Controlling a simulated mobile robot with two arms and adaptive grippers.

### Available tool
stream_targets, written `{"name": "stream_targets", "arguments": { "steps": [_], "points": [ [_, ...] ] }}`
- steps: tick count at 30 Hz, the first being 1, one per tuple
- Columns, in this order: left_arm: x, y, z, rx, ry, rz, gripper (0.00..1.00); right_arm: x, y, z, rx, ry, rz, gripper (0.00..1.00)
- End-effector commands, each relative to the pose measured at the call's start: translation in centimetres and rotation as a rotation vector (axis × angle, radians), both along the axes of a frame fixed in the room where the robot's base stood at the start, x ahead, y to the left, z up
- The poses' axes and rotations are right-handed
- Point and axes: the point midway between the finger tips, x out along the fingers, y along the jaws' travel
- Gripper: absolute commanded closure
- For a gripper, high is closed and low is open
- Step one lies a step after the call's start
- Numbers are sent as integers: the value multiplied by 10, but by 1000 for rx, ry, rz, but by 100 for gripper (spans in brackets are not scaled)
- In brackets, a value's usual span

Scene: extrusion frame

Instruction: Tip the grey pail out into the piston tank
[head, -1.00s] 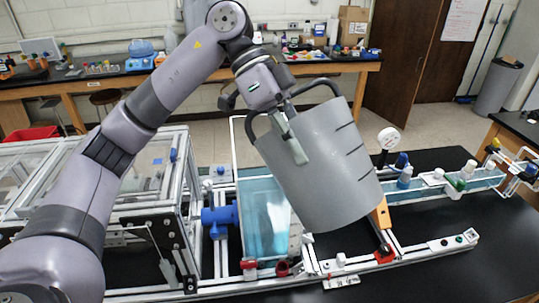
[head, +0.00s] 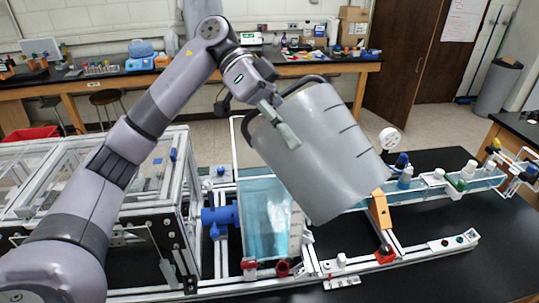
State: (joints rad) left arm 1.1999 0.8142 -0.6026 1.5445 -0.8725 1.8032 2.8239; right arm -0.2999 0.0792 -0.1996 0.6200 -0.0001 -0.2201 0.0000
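The grey pail (head: 325,155) hangs in the air in the head view, tilted, with dark marks down its right side. Its dark handle end points up and left, and its other end points down and right. My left gripper (head: 279,124) is shut on it near the handle end; one finger lies across the outer wall and the other is hidden. The clear piston tank (head: 262,235), with blue liquid showing in it, stands below and left of the pail. The pail hides part of the tank's right side. The pail's inside is not visible. My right gripper is not in view.
A blue fitting (head: 220,215) sits at the tank's left, beside a metal-framed clear enclosure (head: 180,185). A round white gauge (head: 390,138) and a clear channel with bottles (head: 450,187) stand to the right. The black bench (head: 455,268) is bare at the front right.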

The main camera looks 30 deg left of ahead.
Motion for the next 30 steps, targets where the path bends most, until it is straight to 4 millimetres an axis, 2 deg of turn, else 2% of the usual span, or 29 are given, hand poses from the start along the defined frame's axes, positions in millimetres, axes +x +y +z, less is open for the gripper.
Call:
{"name": "stream_targets", "arguments": {
  "steps": [6, 30],
  "points": [
    [1, 3, 6, -33, 7, -2, 100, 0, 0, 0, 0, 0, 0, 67],
    [2, 5, 7, -41, 12, -3, 100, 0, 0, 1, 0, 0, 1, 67]
  ]
}}
